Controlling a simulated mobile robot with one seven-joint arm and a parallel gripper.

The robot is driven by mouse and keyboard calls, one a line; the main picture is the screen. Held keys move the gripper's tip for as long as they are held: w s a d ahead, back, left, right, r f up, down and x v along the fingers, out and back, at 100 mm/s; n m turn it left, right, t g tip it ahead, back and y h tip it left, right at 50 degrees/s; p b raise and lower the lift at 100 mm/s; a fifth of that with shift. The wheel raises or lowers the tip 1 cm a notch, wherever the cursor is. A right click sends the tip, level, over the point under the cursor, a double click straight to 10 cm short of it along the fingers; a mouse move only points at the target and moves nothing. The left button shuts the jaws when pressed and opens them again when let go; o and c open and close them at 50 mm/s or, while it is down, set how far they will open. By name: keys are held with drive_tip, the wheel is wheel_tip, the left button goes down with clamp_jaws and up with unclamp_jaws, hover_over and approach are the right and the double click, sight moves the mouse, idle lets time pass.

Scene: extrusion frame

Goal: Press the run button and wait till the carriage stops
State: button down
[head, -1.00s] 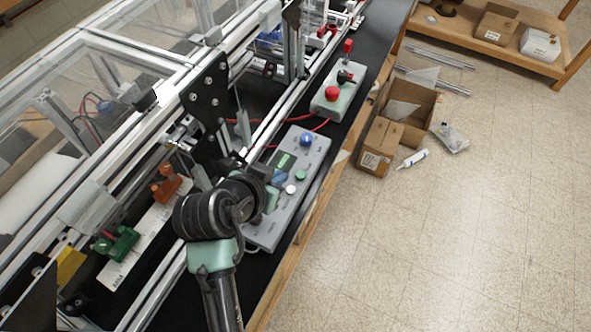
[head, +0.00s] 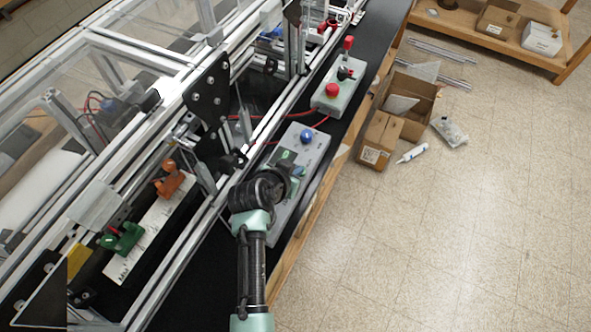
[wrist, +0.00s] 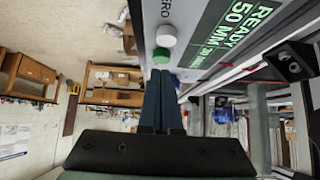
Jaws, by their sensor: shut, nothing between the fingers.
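The grey control box (head: 285,204) lies on the black bench top, with a blue knob (head: 307,136) at its far end. In the wrist view its green button (wrist: 161,55) sits beside a white button (wrist: 166,36) and a lit display (wrist: 235,30) reading "READY 50 MM". My gripper (wrist: 160,73) is shut and empty. Its blue fingertips are right at the green button; I cannot tell whether they touch it. In the head view my arm hides part of the box. A black plate with bolts (head: 207,92), possibly the carriage, stands on the frame rails.
A second grey box with a red button (head: 332,90) stands farther along the bench. Orange (head: 170,180) and green (head: 122,239) clamps are at left inside the frame. An open cardboard box (head: 408,105) is on the floor.

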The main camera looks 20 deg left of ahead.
drive_tip(key=shift+f, duration=0.7)
